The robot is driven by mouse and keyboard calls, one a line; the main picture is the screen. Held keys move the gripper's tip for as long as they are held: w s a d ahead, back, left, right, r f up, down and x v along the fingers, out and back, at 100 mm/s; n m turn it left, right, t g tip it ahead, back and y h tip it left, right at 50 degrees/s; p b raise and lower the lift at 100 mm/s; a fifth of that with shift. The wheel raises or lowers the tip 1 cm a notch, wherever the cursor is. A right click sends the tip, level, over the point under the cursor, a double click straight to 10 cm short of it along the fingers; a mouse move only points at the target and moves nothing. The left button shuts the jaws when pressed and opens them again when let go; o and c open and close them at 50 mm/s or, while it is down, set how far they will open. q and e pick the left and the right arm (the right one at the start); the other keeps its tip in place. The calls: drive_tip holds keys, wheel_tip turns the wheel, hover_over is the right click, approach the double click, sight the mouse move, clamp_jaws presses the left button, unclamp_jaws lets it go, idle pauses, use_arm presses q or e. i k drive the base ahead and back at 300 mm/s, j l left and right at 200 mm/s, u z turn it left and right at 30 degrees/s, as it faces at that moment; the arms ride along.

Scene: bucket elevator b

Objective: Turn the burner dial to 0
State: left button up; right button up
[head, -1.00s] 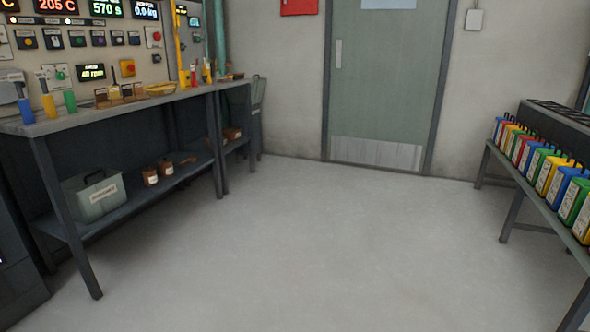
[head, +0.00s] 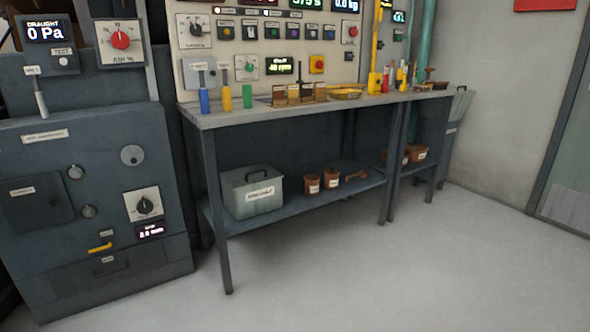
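Several dials show in the head view, and their labels are too small to read, so I cannot tell which is the burner dial. A black dial on a white plate (head: 144,205) is low on the dark cabinet at left, above a small lit display (head: 150,231). A red dial on a white plate (head: 121,40) is higher up, at the cabinet's top. A black dial (head: 195,30) and a green dial (head: 246,68) are on the wall panel behind the bench. Neither of my grippers is in view.
The dark cabinet (head: 80,150) stands at left, next to the workbench (head: 300,107) with coloured-handled tools on top. A grey box (head: 252,191) and brown pots (head: 312,184) are on its lower shelf. The floor (head: 400,270) in front is clear.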

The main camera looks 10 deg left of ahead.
sight(195, 30)
drive_tip(key=i+j+u, duration=0.2)
drive_tip(key=i+u, duration=0.7)
